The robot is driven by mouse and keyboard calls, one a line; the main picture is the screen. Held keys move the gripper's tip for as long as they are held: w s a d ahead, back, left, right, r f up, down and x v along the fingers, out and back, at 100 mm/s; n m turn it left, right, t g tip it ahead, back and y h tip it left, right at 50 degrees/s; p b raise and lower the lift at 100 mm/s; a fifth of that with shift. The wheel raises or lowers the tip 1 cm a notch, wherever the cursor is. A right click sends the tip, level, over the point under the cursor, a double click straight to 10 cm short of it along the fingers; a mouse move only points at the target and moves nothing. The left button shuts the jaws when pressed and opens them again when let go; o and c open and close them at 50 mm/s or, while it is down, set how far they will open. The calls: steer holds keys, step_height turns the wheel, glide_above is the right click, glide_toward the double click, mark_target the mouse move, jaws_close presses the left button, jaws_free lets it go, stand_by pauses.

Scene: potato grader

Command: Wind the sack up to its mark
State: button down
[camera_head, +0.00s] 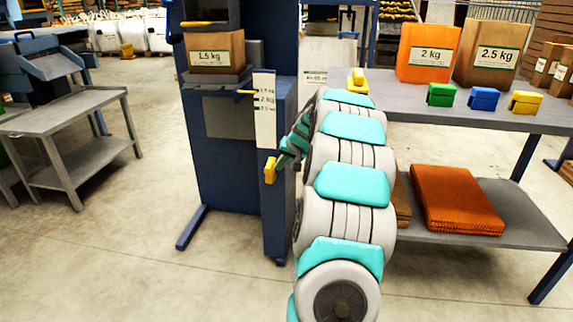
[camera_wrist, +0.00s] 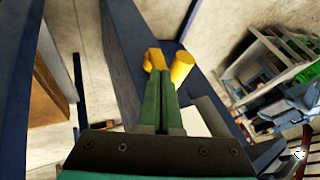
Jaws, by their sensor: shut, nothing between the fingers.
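A brown sack labelled 1.5 kg (camera_head: 217,52) sits upright on a platform of the blue machine (camera_head: 235,160). A yellow crank handle (camera_head: 270,170) is low on the post; yellow parts also show in the wrist view (camera_wrist: 181,68). My gripper (camera_head: 281,163) has green fingers, shut and empty, close beside the handle. Whether they touch it is unclear.
The grey table (camera_head: 480,118) at right holds an orange 2 kg sack (camera_head: 428,50), a brown 2.5 kg sack (camera_head: 490,52) and small green, blue and yellow blocks. Folded orange sacks (camera_head: 457,200) lie on its lower shelf. A grey cart (camera_head: 70,120) stands left; floor between is clear.

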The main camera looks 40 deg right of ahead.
steer(key=shift+w+a+p, duration=0.4)
steer(key=shift+w+a, duration=0.05)
steer(key=shift+w, duration=0.05)
stand_by(0.3)
